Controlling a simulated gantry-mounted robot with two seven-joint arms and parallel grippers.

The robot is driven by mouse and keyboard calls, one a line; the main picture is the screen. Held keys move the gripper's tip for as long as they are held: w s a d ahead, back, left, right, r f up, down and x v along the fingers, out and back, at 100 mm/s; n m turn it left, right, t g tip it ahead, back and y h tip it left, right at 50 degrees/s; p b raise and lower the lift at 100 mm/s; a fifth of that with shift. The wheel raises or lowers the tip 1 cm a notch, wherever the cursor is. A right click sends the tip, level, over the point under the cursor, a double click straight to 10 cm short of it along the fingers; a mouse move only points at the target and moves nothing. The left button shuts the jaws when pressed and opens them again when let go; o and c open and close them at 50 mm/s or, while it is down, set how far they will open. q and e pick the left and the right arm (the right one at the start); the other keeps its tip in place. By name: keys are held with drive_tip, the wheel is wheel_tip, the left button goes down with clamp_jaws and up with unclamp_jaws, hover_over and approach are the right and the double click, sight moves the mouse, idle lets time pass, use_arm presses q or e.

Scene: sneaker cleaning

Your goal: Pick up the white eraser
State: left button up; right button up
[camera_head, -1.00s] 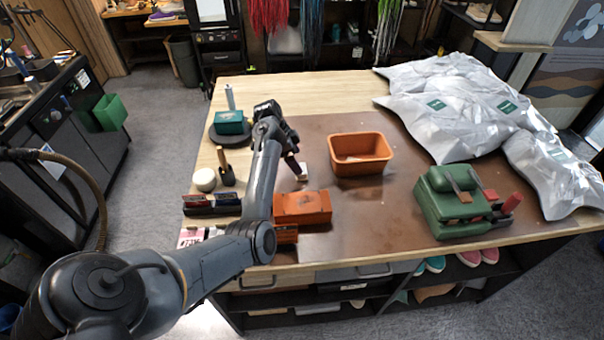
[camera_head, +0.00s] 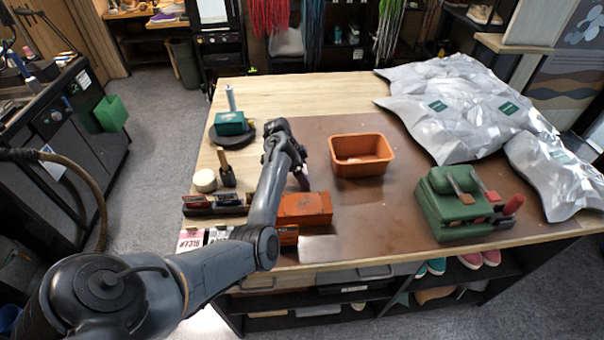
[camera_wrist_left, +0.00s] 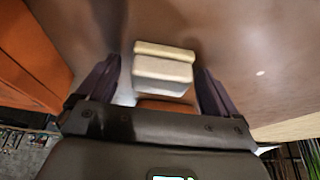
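The white eraser (camera_wrist_left: 163,68) is a small whitish block with a cream-yellow top edge. In the left wrist view it lies between the two dark fingers of my left gripper (camera_wrist_left: 158,70). The fingers are apart, with a gap on the left side; the right finger is close to the block, and I cannot tell whether it touches. In the head view my left gripper (camera_head: 300,182) is low over the brown mat, just behind the orange box (camera_head: 308,208), and hides the eraser. My right gripper is not in view.
An orange bin (camera_head: 360,168) stands right of the gripper. A green case (camera_head: 452,212) sits farther right. Silver bags (camera_head: 450,110) cover the back right. A brush holder (camera_head: 228,178), a white jar (camera_head: 204,181) and a teal box (camera_head: 231,123) stand left. The brown mat (camera_head: 370,215) is clear in its middle.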

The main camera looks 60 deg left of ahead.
use_arm(q)
drive_tip(key=c, duration=1.1)
drive_tip(key=shift+r, duration=0.1)
drive_tip(key=shift+r, duration=0.8)
wheel_tip(320, 180, up, 2)
drive_tip(key=shift+r, duration=0.25)
drive_tip(key=w+d+r, duration=0.1)
drive_tip(key=d+r, duration=0.1)
drive_tip(key=d, duration=0.1)
drive_tip(key=w+d+r+p, duration=0.1)
drive_tip(key=d+r, duration=0.1)
drive_tip(key=d, duration=0.2)
drive_tip(key=w+d+r, duration=0.1)
drive_tip(key=d+r, duration=0.1)
drive_tip(key=d, duration=0.2)
drive_tip(key=shift+w+d+r, duration=0.15)
drive_tip(key=shift+r, duration=0.25)
